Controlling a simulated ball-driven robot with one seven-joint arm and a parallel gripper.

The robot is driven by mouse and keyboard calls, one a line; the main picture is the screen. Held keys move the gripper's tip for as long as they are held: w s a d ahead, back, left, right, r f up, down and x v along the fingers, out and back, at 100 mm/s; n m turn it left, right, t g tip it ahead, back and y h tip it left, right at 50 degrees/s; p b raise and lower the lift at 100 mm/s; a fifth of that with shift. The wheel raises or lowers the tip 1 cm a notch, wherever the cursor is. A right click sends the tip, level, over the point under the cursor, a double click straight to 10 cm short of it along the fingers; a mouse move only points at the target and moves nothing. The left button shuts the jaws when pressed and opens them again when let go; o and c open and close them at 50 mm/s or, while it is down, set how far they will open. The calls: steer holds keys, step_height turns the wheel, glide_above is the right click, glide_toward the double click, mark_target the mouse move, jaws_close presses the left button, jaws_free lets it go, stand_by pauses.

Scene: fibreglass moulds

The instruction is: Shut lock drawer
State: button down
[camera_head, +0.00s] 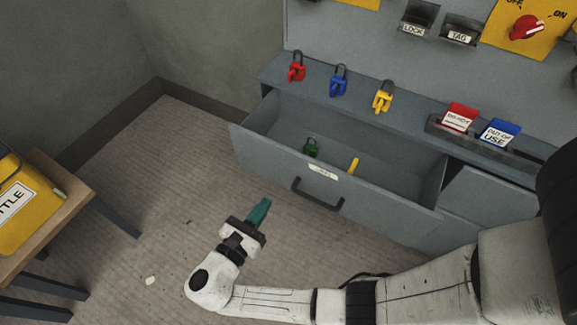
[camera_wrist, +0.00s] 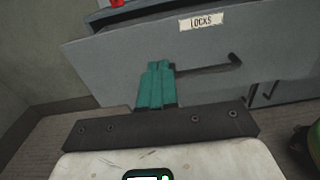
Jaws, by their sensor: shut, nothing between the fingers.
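The lock drawer (camera_head: 270,158) is a grey drawer pulled out of the grey cabinet, with a label on its front and a dark bar handle (camera_head: 317,195). A green padlock (camera_head: 311,147) and a yellow item (camera_head: 353,165) lie inside it. In the wrist view the drawer front (camera_wrist: 120,65) shows its LOCKS label (camera_wrist: 201,21) and the handle (camera_wrist: 210,68). My gripper (camera_head: 260,210) has teal fingers and is shut and empty. It is in front of the drawer, left of the handle in the head view. In the wrist view the fingertips (camera_wrist: 158,68) overlap the handle's left end; I cannot tell whether they touch.
Red (camera_head: 297,68), blue (camera_head: 339,82) and yellow (camera_head: 382,98) padlocks stand on the cabinet ledge above the drawer. Red and blue tags (camera_head: 500,133) sit to their right. A wooden table (camera_head: 62,200) with a yellow case is at left. Floor between table and drawer is largely clear.

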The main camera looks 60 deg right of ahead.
mark_target(294, 159)
steer(key=d, duration=0.4)
steer(key=w+d, duration=0.1)
steer(key=d, duration=0.8)
steer(key=shift+w+d+r, duration=0.1)
steer(key=shift+w+d, duration=0.1)
steer(key=shift+d, duration=0.15)
steer(key=shift+d, duration=0.5)
steer(key=d+b, duration=0.1)
steer(key=d, duration=0.4)
steer(key=w+d+b, duration=0.1)
steer(key=d, duration=1.1)
steer(key=shift+w+b, duration=0.15)
steer(key=shift+b, duration=0.25)
steer(key=shift+w+d, duration=0.1)
steer(key=shift+d, duration=0.35)
steer(key=shift+d+r, duration=0.1)
steer(key=shift+d, duration=0.05)
